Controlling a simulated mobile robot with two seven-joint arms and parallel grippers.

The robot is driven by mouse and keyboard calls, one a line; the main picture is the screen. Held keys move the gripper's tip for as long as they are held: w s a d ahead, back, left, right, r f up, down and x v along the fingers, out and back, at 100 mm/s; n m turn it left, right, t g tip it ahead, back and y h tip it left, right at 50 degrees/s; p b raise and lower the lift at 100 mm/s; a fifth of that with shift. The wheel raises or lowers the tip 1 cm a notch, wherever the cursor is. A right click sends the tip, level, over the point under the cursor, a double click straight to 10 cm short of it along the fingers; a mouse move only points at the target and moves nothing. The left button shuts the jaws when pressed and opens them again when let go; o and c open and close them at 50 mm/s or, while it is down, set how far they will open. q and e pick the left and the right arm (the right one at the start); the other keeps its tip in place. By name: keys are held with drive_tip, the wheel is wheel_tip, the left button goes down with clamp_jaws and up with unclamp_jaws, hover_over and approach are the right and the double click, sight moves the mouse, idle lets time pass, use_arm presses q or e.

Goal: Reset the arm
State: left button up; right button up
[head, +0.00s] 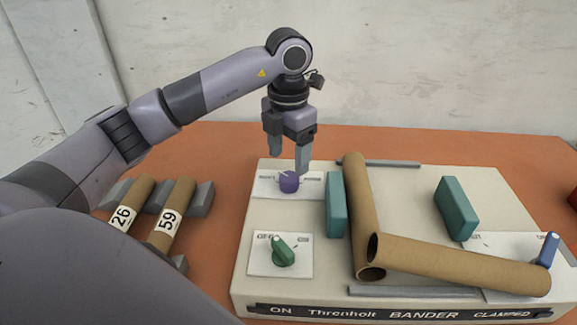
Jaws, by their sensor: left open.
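My left gripper (288,158) points down with its two fingers apart and nothing between them. It is above the back left of the cream machine panel (275,220), over a purple knob (289,181) on a white plate. A green knob (283,251) is on another white plate in front of it. A blue lever (547,250) stands at the panel's right end. My left arm reaches in from the left, bent above the table. My right gripper is not in view.
Two cardboard tubes (363,215) (460,265) lie on the panel, meeting at its front middle, near two teal blocks (336,205) (456,208). Tubes labelled 26 (125,215) and 59 (172,210) lie on grey rests at left. Orange table (420,140) is clear behind the panel.

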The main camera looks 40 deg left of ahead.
use_arm(q)
drive_tip(key=shift+r, duration=1.2)
